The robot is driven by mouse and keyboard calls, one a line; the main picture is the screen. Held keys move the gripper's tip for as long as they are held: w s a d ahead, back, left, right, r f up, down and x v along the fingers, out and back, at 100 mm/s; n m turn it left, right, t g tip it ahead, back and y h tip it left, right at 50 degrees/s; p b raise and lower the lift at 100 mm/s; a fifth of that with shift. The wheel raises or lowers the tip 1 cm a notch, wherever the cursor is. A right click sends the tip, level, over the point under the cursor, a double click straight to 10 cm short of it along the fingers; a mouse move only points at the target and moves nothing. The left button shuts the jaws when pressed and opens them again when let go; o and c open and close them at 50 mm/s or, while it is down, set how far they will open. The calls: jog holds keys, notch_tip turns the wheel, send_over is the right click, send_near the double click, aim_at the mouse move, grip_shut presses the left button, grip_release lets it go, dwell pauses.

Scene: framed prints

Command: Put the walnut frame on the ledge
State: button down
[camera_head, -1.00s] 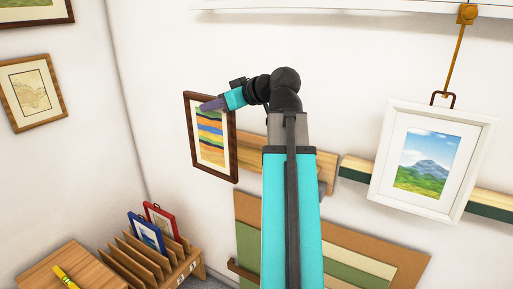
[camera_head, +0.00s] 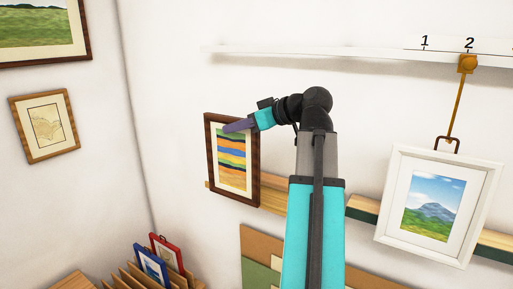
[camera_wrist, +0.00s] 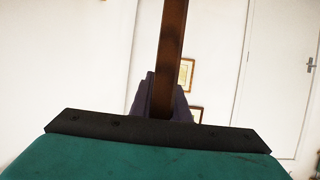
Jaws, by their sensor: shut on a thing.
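The walnut frame (camera_head: 211,160) is dark brown and holds a print of coloured wavy stripes. My gripper (camera_head: 238,125) is shut on its upper part, and the frame hangs nearly upright, slightly tilted. In the wrist view the frame (camera_wrist: 171,50) shows edge-on as a brown bar between the fingers (camera_wrist: 160,98). A light wooden ledge (camera_head: 272,196) runs along the wall. In the head view the frame overlaps its left part; I cannot tell whether they touch. My arm hides the ledge's right part.
A white frame with a mountain print (camera_head: 391,210) hangs at the right from a strap on a numbered rail (camera_head: 350,56). A green-fronted ledge (camera_head: 362,212) runs behind it. A rack (camera_head: 122,279) with blue and red frames stands lower left. Boards (camera_head: 258,245) lean below the ledge.

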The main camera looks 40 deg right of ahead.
jog(key=w+d+f+p, duration=0.1)
jog(key=w+d+p, duration=0.2)
jog(key=w+d, duration=0.3)
jog(key=shift+d+p, duration=0.4)
jog(key=shift+d, duration=2.55)
jog(key=shift+w+d+f+p, duration=0.15)
jog(key=shift+f+p, duration=0.25)
jog(key=shift+f, duration=0.25)
jog(key=shift+w+d+f+p, duration=0.1)
jog(key=shift+d+f+p, duration=0.1)
jog(key=shift+f+p, duration=0.3)
jog(key=shift+w+d+f+p, duration=0.15)
jog(key=shift+f+p, duration=0.15)
jog(key=shift+f, duration=0.55)
jog(key=c, duration=1.7)
grip_release()
jog(key=shift+s, duration=0.1)
